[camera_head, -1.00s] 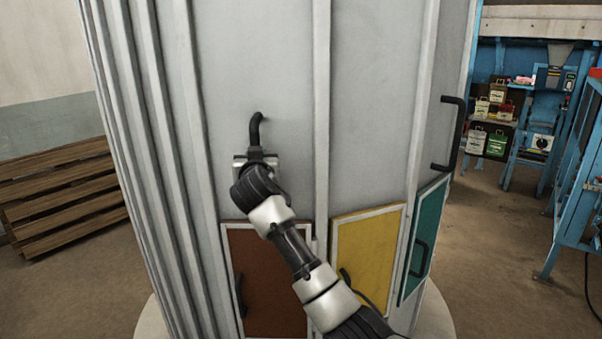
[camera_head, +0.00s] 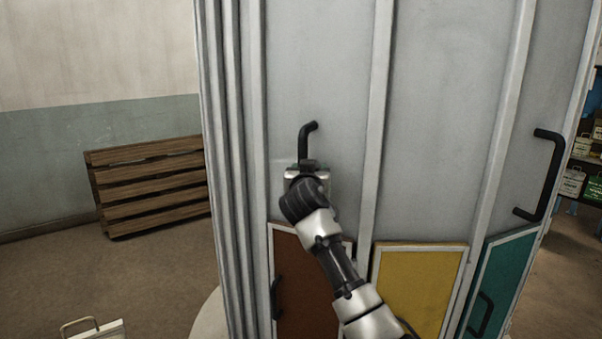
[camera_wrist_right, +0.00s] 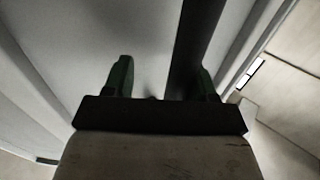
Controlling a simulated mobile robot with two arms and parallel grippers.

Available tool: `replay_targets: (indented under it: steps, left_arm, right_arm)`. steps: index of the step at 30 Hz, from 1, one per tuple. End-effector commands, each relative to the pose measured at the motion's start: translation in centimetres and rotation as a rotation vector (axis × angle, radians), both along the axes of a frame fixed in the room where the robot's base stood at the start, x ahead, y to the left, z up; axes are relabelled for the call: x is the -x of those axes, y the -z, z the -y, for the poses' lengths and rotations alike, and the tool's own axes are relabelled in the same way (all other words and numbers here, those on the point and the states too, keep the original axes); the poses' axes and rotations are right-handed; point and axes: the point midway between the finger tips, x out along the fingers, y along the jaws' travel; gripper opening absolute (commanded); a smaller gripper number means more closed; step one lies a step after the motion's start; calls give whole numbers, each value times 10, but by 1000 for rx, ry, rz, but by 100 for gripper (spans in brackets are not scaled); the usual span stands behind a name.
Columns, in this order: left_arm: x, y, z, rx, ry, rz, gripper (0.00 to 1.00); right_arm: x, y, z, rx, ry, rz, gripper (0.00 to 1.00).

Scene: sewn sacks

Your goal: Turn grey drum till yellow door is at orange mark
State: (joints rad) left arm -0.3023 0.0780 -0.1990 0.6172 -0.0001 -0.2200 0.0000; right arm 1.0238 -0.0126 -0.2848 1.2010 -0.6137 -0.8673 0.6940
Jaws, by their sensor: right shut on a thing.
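The grey drum (camera_head: 440,110) fills the middle and right of the head view, with upright ribs. Low on it are a brown door (camera_head: 310,280), the yellow door (camera_head: 422,285) right of it, and a teal door (camera_head: 497,285) further right. My right gripper (camera_head: 307,170) is shut on a black upright handle (camera_head: 306,140) above the brown door. In the right wrist view a dark bar (camera_wrist_right: 196,45) stands between the green fingers of this gripper (camera_wrist_right: 160,80), nearer the right one. My forearm crosses the doors' edges. No orange mark shows. My left gripper is not in view.
Another black handle (camera_head: 543,175) sticks out from the drum at right. A slatted wooden pallet (camera_head: 150,185) leans by the left wall. A pale item with a handle (camera_head: 97,330) is at lower left. Shelves with sacks (camera_head: 580,185) stand at the right edge. Floor shows at left.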

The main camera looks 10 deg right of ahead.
Motion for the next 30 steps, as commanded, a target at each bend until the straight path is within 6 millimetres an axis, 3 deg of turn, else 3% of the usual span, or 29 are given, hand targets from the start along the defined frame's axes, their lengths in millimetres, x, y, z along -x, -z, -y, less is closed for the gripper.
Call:
replay_targets:
  steps: [6, 23, 30]
  left_arm:
    - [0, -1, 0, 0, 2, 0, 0]
    - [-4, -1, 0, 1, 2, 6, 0]
    - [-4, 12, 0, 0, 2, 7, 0]
  right_arm:
    - [1, -8, 6, 2, 10, 14, 48]
    - [1, -7, 4, 2, 7, 12, 48]
    - [22, -3, -5, 0, 3, 14, 48]
